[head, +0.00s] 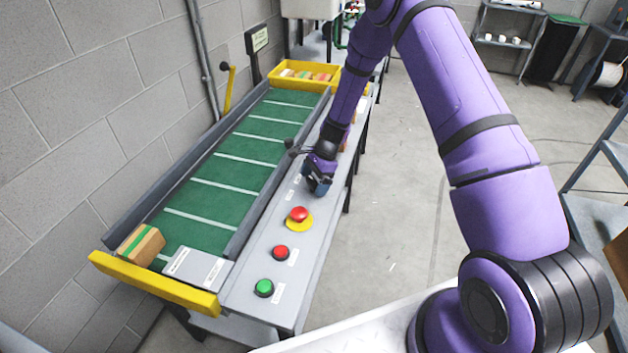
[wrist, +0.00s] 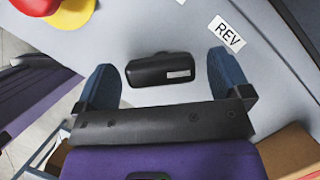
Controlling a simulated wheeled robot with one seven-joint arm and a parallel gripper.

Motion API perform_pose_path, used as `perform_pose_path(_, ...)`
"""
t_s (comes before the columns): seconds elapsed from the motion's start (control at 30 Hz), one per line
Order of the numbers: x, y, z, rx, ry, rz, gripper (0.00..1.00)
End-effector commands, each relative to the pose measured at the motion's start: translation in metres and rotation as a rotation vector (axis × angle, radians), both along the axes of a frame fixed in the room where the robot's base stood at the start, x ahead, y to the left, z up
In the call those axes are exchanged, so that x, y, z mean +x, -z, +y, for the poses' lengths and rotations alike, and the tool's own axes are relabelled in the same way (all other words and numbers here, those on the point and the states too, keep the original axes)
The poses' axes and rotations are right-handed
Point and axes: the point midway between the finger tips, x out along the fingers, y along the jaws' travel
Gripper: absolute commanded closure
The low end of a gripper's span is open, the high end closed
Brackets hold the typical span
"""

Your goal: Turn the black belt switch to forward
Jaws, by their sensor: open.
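The black belt switch (wrist: 160,70) lies between the two open fingers of my gripper (wrist: 165,80) in the wrist view. It is a black rounded handle with a pale line mark at its right end. A gap shows between it and each finger. A white REV label (wrist: 227,34) sits on the grey panel to its upper right. In the head view my gripper (head: 318,180) is down at the panel, past the red buttons, and hides the switch. No forward label can be read.
A red mushroom button on a yellow base (head: 299,216), a red button (head: 281,253) and a green button (head: 264,288) line the grey panel. The green belt (head: 215,195) runs alongside, with a box (head: 141,244) at its near end. A yellow bin (head: 305,74) stands at the far end.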

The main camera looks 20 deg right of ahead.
Motion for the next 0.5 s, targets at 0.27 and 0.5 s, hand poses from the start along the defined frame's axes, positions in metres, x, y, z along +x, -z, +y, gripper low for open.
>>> perform_pose_path(0.27,0.0001,0.0003,0.0003,0.000,0.000,0.000,0.13)
perform_pose_path(0.5,0.0000,0.0003,0.0001,0.000,0.000,0.000,0.54)
